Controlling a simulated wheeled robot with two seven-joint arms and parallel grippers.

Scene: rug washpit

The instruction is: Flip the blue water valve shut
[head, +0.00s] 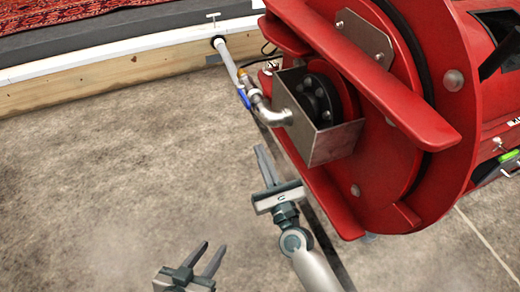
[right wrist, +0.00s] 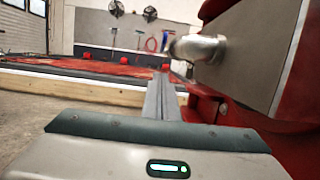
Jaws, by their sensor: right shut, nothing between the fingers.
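The blue water valve is a small blue lever (head: 244,98) on the metal pipe beside the red machine in the head view. A small blue shape (right wrist: 165,40) beside the pipe elbow in the right wrist view looks like the same lever. My right gripper (head: 263,150) is shut and empty, below the valve and apart from it, with its fingers pointing up the picture towards the pipe. Its closed fingers (right wrist: 161,98) also show in the right wrist view. My left gripper (head: 213,247) is open and empty, low in the head view over the floor.
The silver elbow (head: 275,116) sits right of the lever. A wooden-sided platform edge (head: 110,80) with a red rug runs behind. The concrete floor at left is clear.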

